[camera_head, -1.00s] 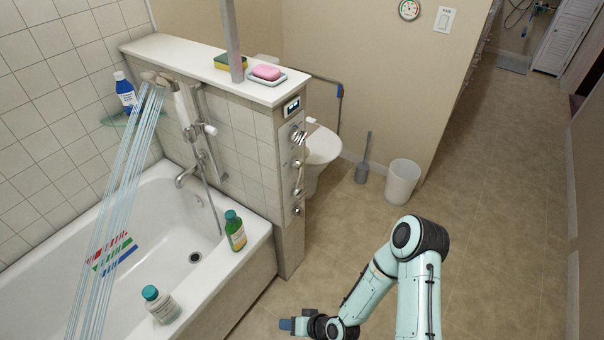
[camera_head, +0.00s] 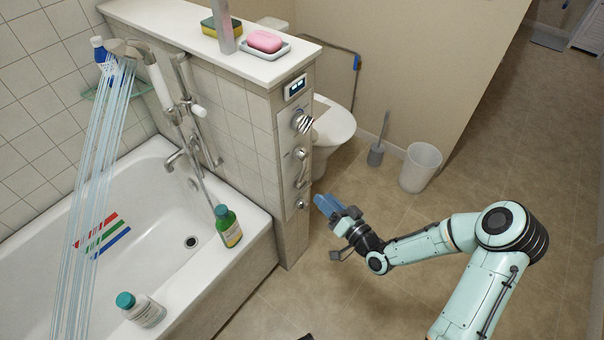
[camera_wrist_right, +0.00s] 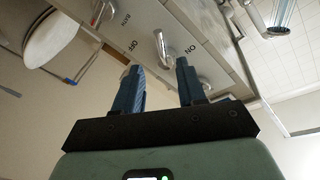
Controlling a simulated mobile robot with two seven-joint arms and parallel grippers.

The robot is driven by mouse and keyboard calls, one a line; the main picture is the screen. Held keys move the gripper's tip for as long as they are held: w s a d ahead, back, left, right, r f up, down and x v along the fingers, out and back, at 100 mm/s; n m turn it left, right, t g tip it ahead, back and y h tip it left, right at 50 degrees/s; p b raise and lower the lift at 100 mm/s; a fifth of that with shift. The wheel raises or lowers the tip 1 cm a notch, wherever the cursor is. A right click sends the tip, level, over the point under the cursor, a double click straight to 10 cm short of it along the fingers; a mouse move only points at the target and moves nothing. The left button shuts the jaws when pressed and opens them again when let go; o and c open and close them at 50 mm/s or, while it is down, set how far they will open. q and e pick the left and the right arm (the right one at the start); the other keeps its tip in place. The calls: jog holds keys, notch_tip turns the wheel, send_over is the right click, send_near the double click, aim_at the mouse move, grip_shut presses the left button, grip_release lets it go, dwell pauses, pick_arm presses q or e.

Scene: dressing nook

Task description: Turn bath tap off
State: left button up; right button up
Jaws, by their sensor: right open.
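The bath tap controls (camera_head: 300,166) are metal handles on the narrow end of the tiled half wall. In the right wrist view a chrome lever (camera_wrist_right: 161,48) sits between printed OFF and ON marks. The shower head (camera_head: 126,48) pours streams of water (camera_head: 92,170) into the white bathtub (camera_head: 240,285). My right gripper (camera_head: 326,203) has blue fingers and is just right of the lower controls. In the wrist view its fingers (camera_wrist_right: 158,68) are apart with nothing between them, and the lever shows beyond their tips. I cannot tell any contact.
Pink soap (camera_head: 265,41) and a sponge (camera_head: 221,27) lie on the ledge. The toilet (camera_head: 333,128), brush (camera_head: 377,153) and bin (camera_head: 420,168) stand behind.

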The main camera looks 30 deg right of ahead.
aim_at(301, 179)
jog(key=w, duration=0.4)
jog(key=w+a, duration=0.1)
jog(key=w, duration=0.2)
jog(key=w+b, duration=0.1)
jog(key=w, duration=0.3)
jog(key=shift+w+a, duration=0.35)
jog(key=shift+a, duration=0.05)
grip_shut()
